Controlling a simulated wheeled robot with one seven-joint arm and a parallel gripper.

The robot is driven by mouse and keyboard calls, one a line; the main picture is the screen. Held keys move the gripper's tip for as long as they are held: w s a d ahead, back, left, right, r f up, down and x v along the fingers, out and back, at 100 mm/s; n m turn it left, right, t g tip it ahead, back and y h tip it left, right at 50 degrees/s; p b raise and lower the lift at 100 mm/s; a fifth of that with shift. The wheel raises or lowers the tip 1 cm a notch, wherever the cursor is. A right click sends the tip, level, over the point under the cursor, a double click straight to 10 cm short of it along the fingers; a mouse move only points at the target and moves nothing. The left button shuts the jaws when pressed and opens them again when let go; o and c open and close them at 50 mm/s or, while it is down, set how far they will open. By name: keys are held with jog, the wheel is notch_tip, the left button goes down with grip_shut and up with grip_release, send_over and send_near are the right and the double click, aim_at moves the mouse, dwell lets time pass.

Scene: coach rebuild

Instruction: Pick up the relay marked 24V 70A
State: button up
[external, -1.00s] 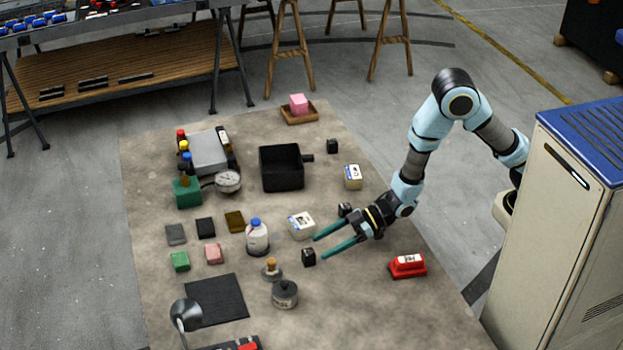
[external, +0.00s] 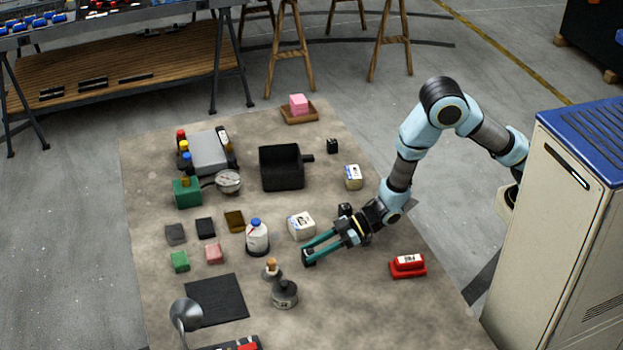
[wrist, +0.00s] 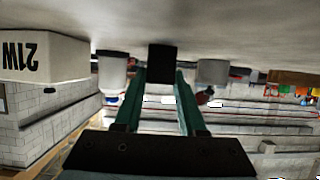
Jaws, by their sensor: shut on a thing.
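A small black cube-shaped relay (external: 308,261) stands on the mat. My gripper (external: 307,249) has its green fingers closed around it, low over the mat. In the wrist view, which is upside down, the relay shows as a black block (wrist: 162,60) between the fingertips (wrist: 161,76). Its marking cannot be read. Another small black cube (external: 345,209) stands behind my gripper, partly hidden by it. A third black cube (external: 332,146) stands farther back, beyond the black tray.
A white box (external: 301,226) stands close beside the fingers; it reads 21W in the wrist view (wrist: 40,58). A blue-capped bottle (external: 257,238), a corked jar (external: 272,270) and a grey tin (external: 285,295) stand left. A red block (external: 408,266) lies right.

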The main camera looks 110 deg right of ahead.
grip_shut()
